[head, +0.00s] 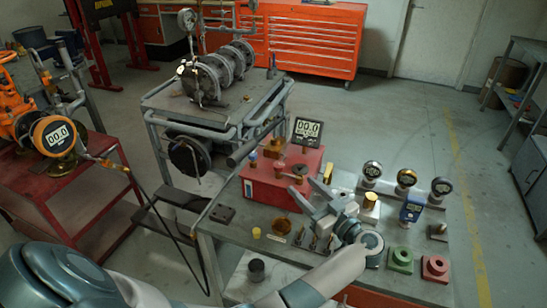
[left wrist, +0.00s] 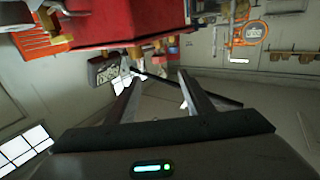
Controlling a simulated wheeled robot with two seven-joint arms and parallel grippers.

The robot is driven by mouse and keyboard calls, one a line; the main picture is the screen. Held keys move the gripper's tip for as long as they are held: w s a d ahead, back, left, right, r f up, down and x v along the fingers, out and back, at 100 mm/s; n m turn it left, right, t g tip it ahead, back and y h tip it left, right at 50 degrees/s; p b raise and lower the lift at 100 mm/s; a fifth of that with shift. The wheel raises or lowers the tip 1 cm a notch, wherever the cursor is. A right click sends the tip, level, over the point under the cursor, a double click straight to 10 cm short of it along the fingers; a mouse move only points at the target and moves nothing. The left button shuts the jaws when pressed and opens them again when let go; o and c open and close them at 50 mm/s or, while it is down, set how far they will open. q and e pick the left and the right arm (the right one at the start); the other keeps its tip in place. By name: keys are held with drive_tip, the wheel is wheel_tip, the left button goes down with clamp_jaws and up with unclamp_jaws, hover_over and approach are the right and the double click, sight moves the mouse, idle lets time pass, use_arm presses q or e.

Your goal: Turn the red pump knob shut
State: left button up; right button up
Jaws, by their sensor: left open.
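A red pump box (head: 258,188) stands on the grey workbench, with brass fittings and a small display reading 00.0 (head: 308,128) at its back. In the left wrist view the open fingers (left wrist: 156,78) show below the red box (left wrist: 120,25). My right gripper is out of view.
Small fittings lie in front of the box. A pipe cart (head: 165,100) is behind. An orange valve (head: 12,105) stands left.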

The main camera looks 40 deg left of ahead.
sight(279, 168)
use_arm(q)
drive_tip(key=p+x, duration=0.3)
drive_tip(key=x, duration=1.3)
drive_tip(key=shift+w+p, duration=0.1)
drive_tip(key=shift+p, duration=0.25)
drive_tip(key=shift+w+a, duration=0.25)
drive_tip(key=shift+a, duration=0.35)
drive_tip(key=c, duration=1)
